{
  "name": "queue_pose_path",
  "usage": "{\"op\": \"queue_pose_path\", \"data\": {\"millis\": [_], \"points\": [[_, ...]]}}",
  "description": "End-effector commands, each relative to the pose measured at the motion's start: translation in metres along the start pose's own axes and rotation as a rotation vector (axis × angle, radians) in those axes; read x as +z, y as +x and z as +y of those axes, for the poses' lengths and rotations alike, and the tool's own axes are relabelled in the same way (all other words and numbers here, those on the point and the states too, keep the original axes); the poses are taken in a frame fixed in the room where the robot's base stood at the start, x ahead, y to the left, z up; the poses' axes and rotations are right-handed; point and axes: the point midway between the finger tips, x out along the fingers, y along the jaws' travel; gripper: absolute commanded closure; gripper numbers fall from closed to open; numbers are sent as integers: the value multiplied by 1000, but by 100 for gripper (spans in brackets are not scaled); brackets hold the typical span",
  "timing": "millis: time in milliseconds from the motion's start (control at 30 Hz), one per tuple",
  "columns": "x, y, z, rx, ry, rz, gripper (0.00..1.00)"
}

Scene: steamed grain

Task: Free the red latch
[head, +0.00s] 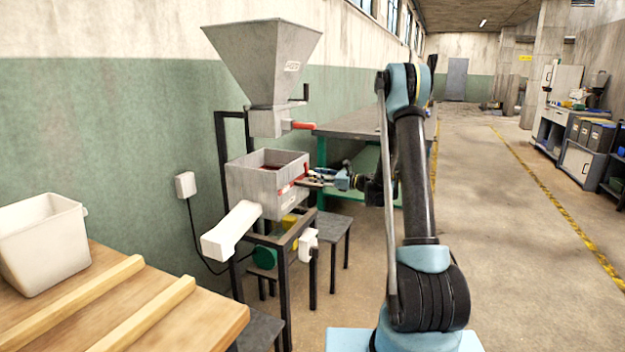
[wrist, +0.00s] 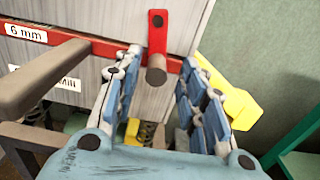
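The red latch (wrist: 157,22) shows in the wrist view as an upright red plate with a dark round pivot. A short brown-grey peg (wrist: 156,72) sticks out at its lower end, in front of a horizontal red bar (wrist: 95,46). My gripper (wrist: 162,62) is open, one finger on each side of the peg. Gaps show between the peg and both fingers. In the head view my gripper (head: 327,179) is at the right side of the grey mill box (head: 252,184); the latch is too small to make out there.
A grey-brown handle (wrist: 42,88) stands out left of my fingers, near a "6 mm" label (wrist: 25,32). A yellow part (wrist: 240,108) is close to the right finger. The hopper (head: 268,62) with a red lever (head: 303,125) is above the box. A green-framed table stands behind.

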Motion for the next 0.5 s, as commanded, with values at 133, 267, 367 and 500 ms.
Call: {"op": "queue_pose_path", "data": {"millis": [133,267,367,500], "points": [[0,10,1,2,0,0,62],[0,12,1,0,0,0,62],[0,12,1,0,0,0,62],[0,12,1,1,0,0,71]]}}
